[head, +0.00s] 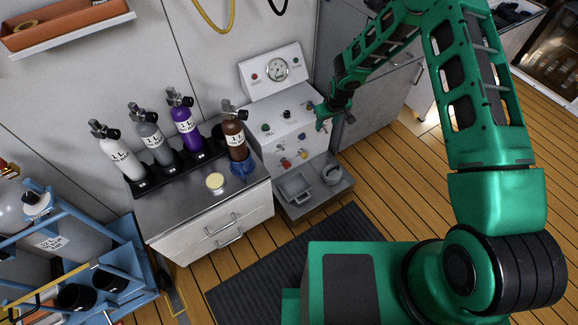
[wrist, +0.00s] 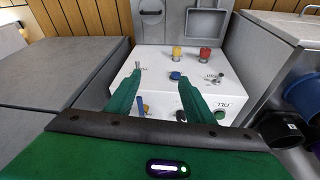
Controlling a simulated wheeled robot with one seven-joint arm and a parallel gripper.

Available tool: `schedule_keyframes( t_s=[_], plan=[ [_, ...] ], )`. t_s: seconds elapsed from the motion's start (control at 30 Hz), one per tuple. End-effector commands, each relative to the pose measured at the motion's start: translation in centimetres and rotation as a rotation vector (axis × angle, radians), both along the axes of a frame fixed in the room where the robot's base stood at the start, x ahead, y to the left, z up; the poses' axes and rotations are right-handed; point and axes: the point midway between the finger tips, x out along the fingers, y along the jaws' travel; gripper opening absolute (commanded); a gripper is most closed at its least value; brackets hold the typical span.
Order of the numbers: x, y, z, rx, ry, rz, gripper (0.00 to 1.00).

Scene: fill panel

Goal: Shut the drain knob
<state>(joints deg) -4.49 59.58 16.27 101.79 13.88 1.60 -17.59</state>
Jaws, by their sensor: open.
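The white fill panel (head: 290,130) stands right of the cabinet, with several small knobs on its sloped face. In the head view these include a green knob (head: 267,128), a black knob (head: 287,114), a red knob (head: 285,163) and a yellow knob (head: 303,153). In the wrist view a blue knob (wrist: 175,76) shows near the fingertips, and a FILL label (wrist: 222,104) is at right. I cannot read which knob is marked drain. My gripper (head: 321,119) is open and empty at the panel's right side; its green fingers (wrist: 160,80) reach over the face.
A pressure gauge (head: 277,69) sits on the panel's upright back. A grey tray (head: 312,188) is below the panel. Several gas bottles, including a brown one (head: 234,138), stand on the cabinet (head: 195,205) at left. A dark mat (head: 290,260) lies on the floor.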

Motion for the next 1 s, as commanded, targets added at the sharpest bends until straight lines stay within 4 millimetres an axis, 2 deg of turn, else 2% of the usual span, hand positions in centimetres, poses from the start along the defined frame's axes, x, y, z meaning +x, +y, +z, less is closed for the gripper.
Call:
schedule_keyframes(
  t_s=[0.03,0.2,0.3,0.4,0.53,0.67,0.87,1.0],
  plan=[
    [-0.4,1.8,-2.7,0.015,0.002,0.018,0.48],
    [-1.5,7.0,-9.8,0.064,-0.022,0.066,0.48],
    [-2.5,9.4,-13.4,0.087,-0.033,0.082,0.48],
    [-3.4,11.2,-16.1,0.104,-0.044,0.092,0.48],
    [-4.2,12.5,-18.2,0.116,-0.053,0.098,0.48],
    [-4.4,13.1,-19.2,0.122,-0.058,0.099,0.48],
    [-3.9,13.5,-21.0,0.123,-0.058,0.099,0.48],
    [-3.2,14.0,-23.0,0.124,-0.058,0.099,0.48]
  ],
)
